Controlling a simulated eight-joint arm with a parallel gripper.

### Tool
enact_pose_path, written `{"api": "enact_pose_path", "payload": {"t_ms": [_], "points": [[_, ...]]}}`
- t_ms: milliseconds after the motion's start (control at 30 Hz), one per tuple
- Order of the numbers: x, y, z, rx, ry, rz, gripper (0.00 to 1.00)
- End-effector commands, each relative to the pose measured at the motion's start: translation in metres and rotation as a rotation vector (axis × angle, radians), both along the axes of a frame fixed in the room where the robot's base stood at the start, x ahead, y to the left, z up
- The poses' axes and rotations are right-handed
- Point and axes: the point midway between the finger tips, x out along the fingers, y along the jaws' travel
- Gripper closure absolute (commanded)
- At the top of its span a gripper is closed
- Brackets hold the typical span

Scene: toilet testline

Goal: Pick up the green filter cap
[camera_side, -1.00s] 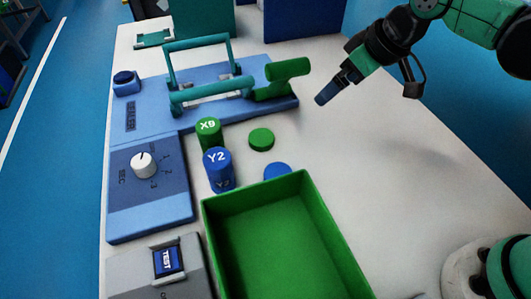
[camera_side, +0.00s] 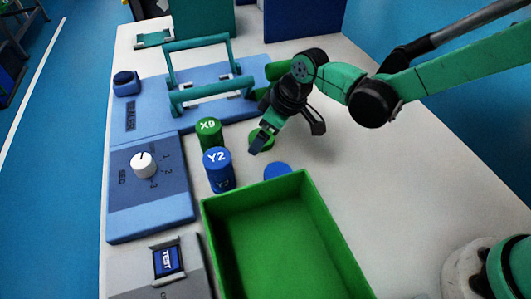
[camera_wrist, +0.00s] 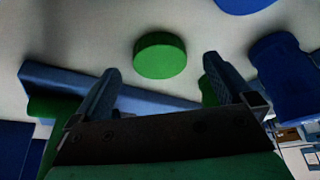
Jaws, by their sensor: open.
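The green filter cap (camera_side: 268,137) is a flat green disc lying on the white table, partly hidden behind my gripper in the side view. In the wrist view the green cap (camera_wrist: 160,55) lies ahead of and between my two fingers, apart from them. My gripper (camera_side: 260,145) is open, tilted downward, and appears just above the cap in the side view. The wrist view shows my gripper (camera_wrist: 163,85) with its fingers spread and nothing between them.
A green X9 cylinder (camera_side: 208,133) and a blue Y2 cylinder (camera_side: 219,172) stand left of the cap. A blue disc (camera_side: 277,170) lies nearer, beside the green bin (camera_side: 325,215). A blue sealer with a teal handle (camera_side: 198,45) stands behind.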

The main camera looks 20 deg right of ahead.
Motion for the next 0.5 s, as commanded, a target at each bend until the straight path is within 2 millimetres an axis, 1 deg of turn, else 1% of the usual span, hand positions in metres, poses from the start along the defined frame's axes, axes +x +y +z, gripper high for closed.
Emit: {"api": "enact_pose_path", "payload": {"t_ms": [33, 167, 433, 467, 500], "points": [[0.0013, 0.0014, -0.0041, 0.000, 0.000, 0.001, 0.00], [0.0026, 0.0029, -0.0101, 0.000, 0.000, 0.000, 0.00], [0.0029, 0.0031, -0.0110, -0.001, -0.001, 0.000, 0.00], [0.0029, 0.0031, -0.0110, -0.001, -0.001, 0.000, 0.06], [0.0030, 0.0030, -0.0110, -0.001, -0.001, 0.000, 0.17]]}}
